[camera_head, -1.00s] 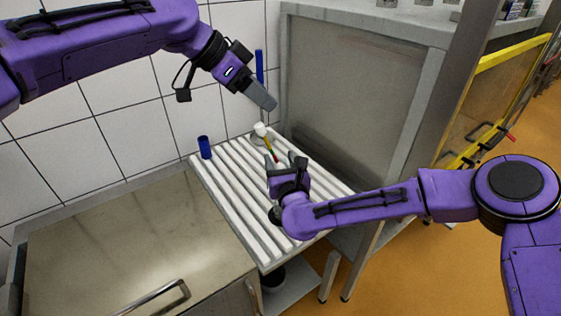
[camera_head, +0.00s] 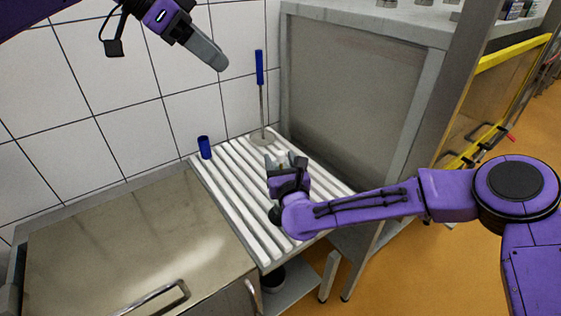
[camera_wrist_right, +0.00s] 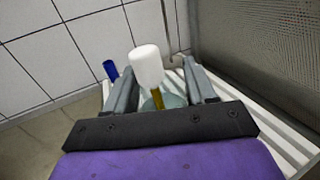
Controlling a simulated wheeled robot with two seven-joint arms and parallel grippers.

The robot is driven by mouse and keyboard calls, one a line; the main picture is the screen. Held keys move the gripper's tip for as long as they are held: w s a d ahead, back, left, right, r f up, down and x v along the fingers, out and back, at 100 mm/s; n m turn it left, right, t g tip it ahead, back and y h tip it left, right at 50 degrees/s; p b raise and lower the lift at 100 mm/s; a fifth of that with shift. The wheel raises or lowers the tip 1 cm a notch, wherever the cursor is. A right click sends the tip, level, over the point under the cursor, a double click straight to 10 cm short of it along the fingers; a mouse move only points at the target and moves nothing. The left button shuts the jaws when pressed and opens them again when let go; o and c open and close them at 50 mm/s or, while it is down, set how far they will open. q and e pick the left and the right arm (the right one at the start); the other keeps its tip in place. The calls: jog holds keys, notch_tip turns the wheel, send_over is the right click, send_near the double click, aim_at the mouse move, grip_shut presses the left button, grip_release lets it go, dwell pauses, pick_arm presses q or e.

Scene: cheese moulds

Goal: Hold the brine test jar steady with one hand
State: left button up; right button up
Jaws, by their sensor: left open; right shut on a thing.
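The jar, pale greenish clear glass (camera_wrist_right: 174,101), sits between the two fingers of my right gripper (camera_wrist_right: 162,85), which is shut on it. A white-topped piece (camera_wrist_right: 147,66) with a yellow lower part rises from the jar in the right wrist view; I cannot make it out in the head view. In the head view my right gripper (camera_head: 284,167) is low over the white slatted rack (camera_head: 238,200), and its fingers mostly hide the jar. My left gripper (camera_head: 208,52) is open, raised in front of the tiled wall, up and left of the jar and well apart from it.
A blue cup (camera_head: 204,147) stands at the rack's back left. A blue-handled tool (camera_head: 260,70) with a round pale foot stands upright at the back. A grey panelled cabinet (camera_head: 350,100) borders the rack on the right. A metal worktop (camera_head: 130,250) lies front left.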

jog(key=o, duration=1.5)
jog(key=shift+s, duration=0.1)
